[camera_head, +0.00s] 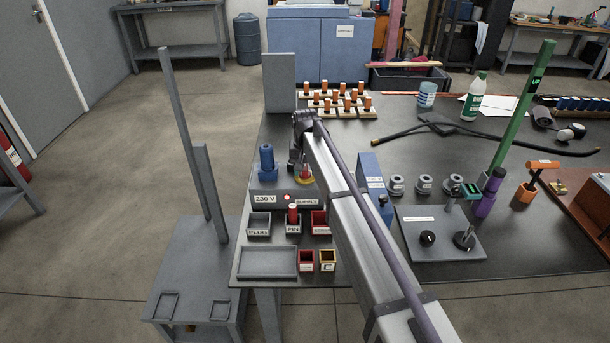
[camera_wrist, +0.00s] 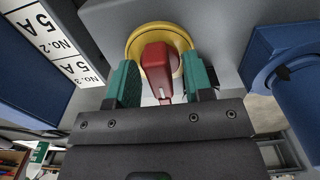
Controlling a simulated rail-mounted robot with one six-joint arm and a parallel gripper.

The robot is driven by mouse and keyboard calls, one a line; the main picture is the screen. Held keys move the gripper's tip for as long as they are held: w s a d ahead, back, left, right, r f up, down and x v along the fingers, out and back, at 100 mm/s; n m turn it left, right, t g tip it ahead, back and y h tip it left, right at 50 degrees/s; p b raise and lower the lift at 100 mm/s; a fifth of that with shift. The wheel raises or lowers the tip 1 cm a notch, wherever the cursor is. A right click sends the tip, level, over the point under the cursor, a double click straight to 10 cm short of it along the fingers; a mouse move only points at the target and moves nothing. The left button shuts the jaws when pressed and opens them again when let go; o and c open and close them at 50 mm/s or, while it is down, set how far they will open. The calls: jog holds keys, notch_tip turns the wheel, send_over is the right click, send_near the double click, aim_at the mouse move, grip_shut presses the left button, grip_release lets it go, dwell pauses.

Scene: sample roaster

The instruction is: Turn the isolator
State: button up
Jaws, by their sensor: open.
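The isolator is a red handle (camera_wrist: 158,68) on a round yellow plate (camera_wrist: 183,40), fixed to a grey box face in the wrist view. My gripper (camera_wrist: 160,88) has its two green fingers open, one on each side of the red handle. Whether either finger touches the handle I cannot tell. In the head view, my gripper (camera_head: 303,150) is over the grey supply box (camera_head: 265,198) marked "230 V" and "SUPPLY". There the yellow plate (camera_head: 304,181) shows just below my wrist, and the handle is mostly hidden.
A blue connector (camera_head: 267,163) stands on the box left of the isolator. Small labelled bins, including PLUG (camera_head: 258,224), stand in front. A grey upright panel (camera_head: 279,82) and rows of orange-topped parts (camera_head: 338,99) are behind. A blue block (camera_head: 370,174) stands to the right.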

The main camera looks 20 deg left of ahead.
grip_shut()
dwell(0.3)
